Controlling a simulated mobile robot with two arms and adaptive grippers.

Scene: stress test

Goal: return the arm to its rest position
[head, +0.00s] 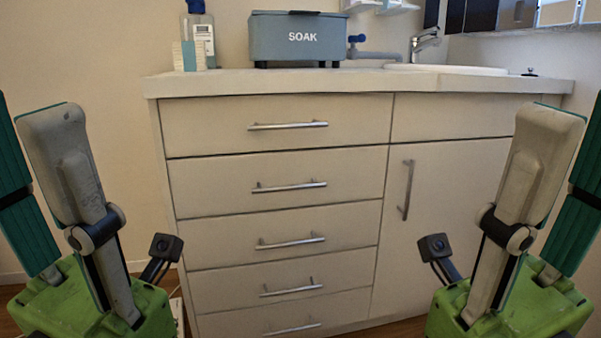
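My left gripper (24,118) is at the left edge of the head view, its fingers pointing up from a green body. One grey finger and one teal finger pad show, with a gap between them. It is open and holds nothing that I can see. My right gripper (580,118) mirrors it at the right edge, also open with nothing visible between its fingers. The outer finger of each is partly cut off by the frame. Both grippers appear in front of the cabinet, apart from each other. The rest of both arms is out of view.
A beige drawer cabinet (275,172) with metal handles stands ahead, its drawers and door shut. On its worktop (225,82) are a grey box marked SOAK (300,50), a bottle (202,40), a small carton (186,56) and a tap (425,40). The space between my grippers looks clear.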

